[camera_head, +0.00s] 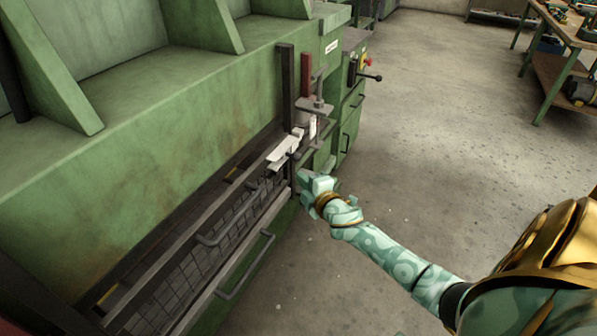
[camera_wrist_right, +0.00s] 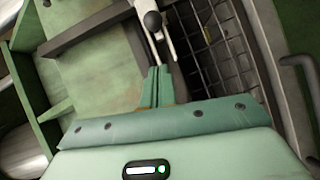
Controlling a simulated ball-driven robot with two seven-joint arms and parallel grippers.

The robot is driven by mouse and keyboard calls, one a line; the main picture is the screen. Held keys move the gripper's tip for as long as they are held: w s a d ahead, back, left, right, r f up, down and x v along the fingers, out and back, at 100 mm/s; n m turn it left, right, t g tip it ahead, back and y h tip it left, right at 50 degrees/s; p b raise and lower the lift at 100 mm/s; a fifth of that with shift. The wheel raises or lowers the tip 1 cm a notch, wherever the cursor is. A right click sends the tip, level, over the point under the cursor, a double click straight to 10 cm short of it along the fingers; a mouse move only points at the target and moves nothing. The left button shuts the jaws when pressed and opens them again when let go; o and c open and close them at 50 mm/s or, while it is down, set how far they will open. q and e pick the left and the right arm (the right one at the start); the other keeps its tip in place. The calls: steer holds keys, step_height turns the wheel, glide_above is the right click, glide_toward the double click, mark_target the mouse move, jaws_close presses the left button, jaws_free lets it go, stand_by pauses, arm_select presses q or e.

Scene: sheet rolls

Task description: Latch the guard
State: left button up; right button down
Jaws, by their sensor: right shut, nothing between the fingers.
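The guard is a dark wire-mesh panel (camera_head: 182,290) in a grey frame low on the front of the green machine; its mesh also shows in the right wrist view (camera_wrist_right: 207,45). A pale metal latch (camera_head: 285,150) sits at the guard's upper right end. In the right wrist view the latch lever (camera_wrist_right: 145,12) carries a dark ball knob (camera_wrist_right: 153,20). My right gripper (camera_head: 303,180) is just below and right of the latch. Its fingers (camera_wrist_right: 157,72) are shut and empty, pointing toward the lever and knob. I cannot tell whether they touch it. My left gripper is not in view.
The green machine (camera_head: 150,160) fills the left side. A grey bar handle (camera_head: 248,268) sticks out below the guard. A control box with a black lever (camera_head: 370,76) stands beyond the latch. The concrete floor (camera_head: 440,130) at right is open, with a workbench (camera_head: 560,45) far off.

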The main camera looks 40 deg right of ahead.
steer(key=p+v, duration=0.1)
steer(key=v, duration=0.4)
steer(key=shift+a, duration=0.1)
stand_by(0.4)
